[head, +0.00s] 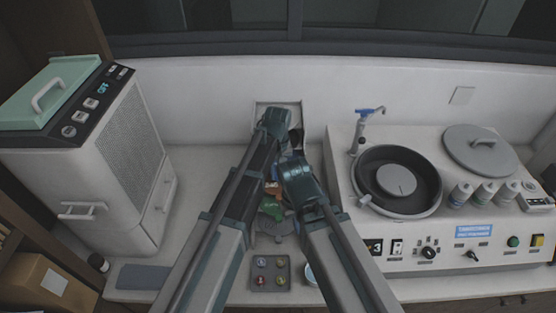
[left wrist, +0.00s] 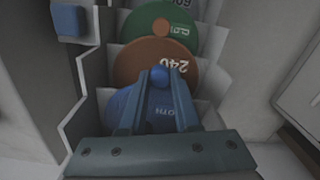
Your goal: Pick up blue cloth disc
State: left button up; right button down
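In the left wrist view, the blue cloth disc (left wrist: 130,105) stands in a stepped rack (left wrist: 88,105), with part of its lettering showing. My left gripper (left wrist: 160,76) has its two fingers close together on either side of the small blue knob at the disc's top, with almost no gap. Much of the disc is hidden behind the fingers. An orange-brown disc (left wrist: 135,60) marked 240 and a green disc (left wrist: 150,22) stand beyond it. In the head view, my left gripper (head: 273,125) is over the rack's far end. My right gripper (head: 297,175) is lower, its fingers hidden.
A polishing machine (head: 465,250) with a dark round bowl (head: 375,200) stands close on the right. A pale boxy unit (head: 110,180) stands on the left. A small tray (head: 254,284) with several coloured samples lies in front. Bare counter shows beside the left unit.

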pick_arm(q)
grip_shut()
jog(key=shift+r, duration=0.1)
